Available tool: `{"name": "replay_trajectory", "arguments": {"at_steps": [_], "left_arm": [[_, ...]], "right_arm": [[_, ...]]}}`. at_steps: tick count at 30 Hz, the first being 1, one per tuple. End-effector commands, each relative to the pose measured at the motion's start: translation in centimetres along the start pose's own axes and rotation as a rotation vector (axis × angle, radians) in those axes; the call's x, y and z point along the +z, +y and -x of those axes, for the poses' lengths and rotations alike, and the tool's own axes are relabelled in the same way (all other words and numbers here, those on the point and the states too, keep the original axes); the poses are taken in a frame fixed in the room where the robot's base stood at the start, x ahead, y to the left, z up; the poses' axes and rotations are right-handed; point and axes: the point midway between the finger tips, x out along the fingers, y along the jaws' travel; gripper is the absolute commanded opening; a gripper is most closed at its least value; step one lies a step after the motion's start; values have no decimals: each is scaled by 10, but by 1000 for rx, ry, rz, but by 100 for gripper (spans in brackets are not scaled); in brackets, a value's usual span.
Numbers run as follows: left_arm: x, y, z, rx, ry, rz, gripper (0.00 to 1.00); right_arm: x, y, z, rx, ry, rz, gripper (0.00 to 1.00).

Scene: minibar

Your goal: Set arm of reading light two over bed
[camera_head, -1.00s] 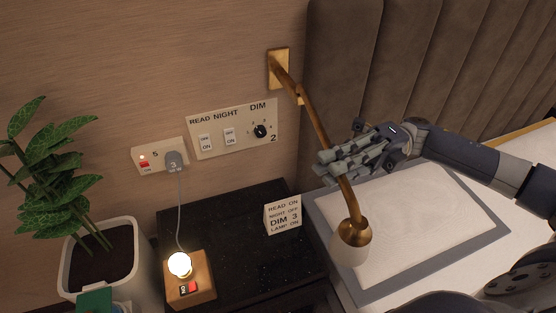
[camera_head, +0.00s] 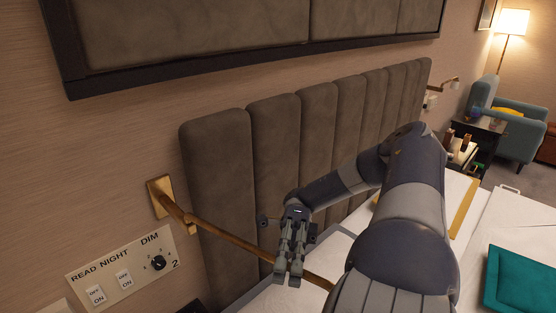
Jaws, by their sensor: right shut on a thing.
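The brass arm of reading light two (camera_head: 232,240) runs from its square wall plate (camera_head: 160,198) down to the right, across the front of the padded headboard and over the bed's near side. My right gripper (camera_head: 288,277) is shut on this arm, toward its outer part. The arm passes under the fingers and goes on a little way to the right, where my own forearm hides the rest. The lamp's shade is hidden. My left gripper is not in view.
The padded headboard (camera_head: 290,150) stands close behind my right gripper. The "2" switch panel (camera_head: 120,272) is on the wall below the light's plate. A teal item (camera_head: 520,280) lies at the right. A far table (camera_head: 485,130) and armchair (camera_head: 515,115) stand beyond.

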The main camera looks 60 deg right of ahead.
Motion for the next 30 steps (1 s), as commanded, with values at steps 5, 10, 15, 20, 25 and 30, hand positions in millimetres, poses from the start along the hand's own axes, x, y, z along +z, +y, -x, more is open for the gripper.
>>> {"name": "replay_trajectory", "arguments": {"at_steps": [5,10,15,20,25,30], "left_arm": [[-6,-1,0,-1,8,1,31],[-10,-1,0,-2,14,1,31],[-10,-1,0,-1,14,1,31],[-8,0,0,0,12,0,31],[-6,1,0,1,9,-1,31],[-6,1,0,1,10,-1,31]], "right_arm": [[1,0,0,0,-2,3,0],[1,0,0,0,-1,2,26],[0,0,0,0,0,2,33],[0,0,0,0,0,1,33],[1,8,-2,-1,2,0,33],[3,36,-6,-3,4,2,33]]}}
